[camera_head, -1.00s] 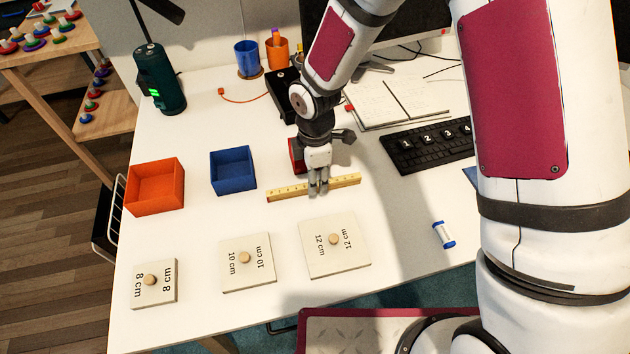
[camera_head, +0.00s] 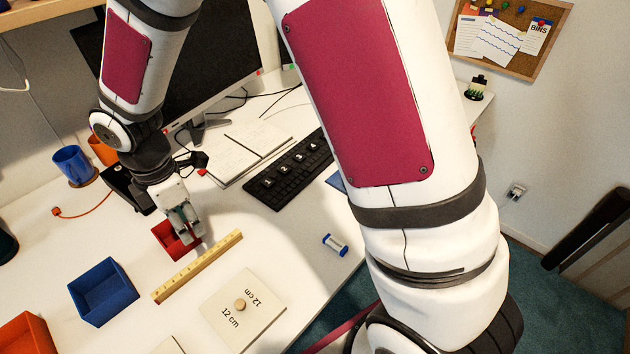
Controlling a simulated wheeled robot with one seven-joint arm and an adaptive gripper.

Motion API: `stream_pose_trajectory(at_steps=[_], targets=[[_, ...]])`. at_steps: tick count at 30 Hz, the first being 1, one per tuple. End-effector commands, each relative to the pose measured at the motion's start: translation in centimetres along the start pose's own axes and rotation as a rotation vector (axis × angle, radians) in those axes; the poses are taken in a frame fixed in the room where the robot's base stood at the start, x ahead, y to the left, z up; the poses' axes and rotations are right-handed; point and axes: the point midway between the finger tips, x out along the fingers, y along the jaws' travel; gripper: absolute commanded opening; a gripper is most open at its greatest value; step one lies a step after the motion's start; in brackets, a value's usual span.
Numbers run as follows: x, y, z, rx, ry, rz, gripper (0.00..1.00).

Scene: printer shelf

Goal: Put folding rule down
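The folding rule (camera_head: 184,276) is a long yellow bar with dark marks. It lies on the white table, slanting from lower left to upper right. My gripper (camera_head: 188,239) is just behind the rule, in front of and partly over a small red box (camera_head: 166,236). Its fingers look spread, with nothing seen between them, and they appear apart from the rule. The fingers hide part of the red box.
A blue box (camera_head: 104,291) and an orange box (camera_head: 25,338) stand to the left. A wooden 12 cm plate (camera_head: 250,323) with a knob lies in front.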

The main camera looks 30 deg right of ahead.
Motion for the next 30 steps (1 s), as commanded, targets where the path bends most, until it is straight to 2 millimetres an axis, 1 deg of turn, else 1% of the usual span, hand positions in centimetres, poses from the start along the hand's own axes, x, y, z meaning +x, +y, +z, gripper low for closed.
stream_pose_trajectory(at_steps=[1,5,6,8,9,11,12,14,15,17,18,22,24,27,30], targets=[[-1.6,-0.2,1.1,0.057,-0.012,0.019,0.34],[-6.1,-2.0,4.7,0.275,-0.044,0.065,0.34],[-7.5,-2.9,5.8,0.350,-0.051,0.080,0.34],[-9.4,-4.2,7.3,0.465,-0.056,0.102,0.34],[-10.7,-5.1,8.3,0.542,-0.058,0.116,0.34],[-12.4,-6.7,9.6,0.656,-0.055,0.138,0.34],[-13.4,-7.8,10.4,0.733,-0.051,0.151,0.34],[-14.8,-9.6,11.5,0.847,-0.041,0.171,0.34],[-15.7,-10.8,12.1,0.924,-0.031,0.183,0.34],[-16.8,-12.6,13.0,1.037,-0.013,0.202,0.34],[-17.4,-13.9,13.4,1.112,0.003,0.211,0.34],[-19.0,-18.1,14.5,1.351,0.066,0.238,0.34],[-19.4,-20.1,14.8,1.464,0.104,0.245,0.34],[-19.7,-22.4,15.0,1.596,0.156,0.248,0.34],[-19.7,-23.9,14.9,1.686,0.195,0.244,0.34]])
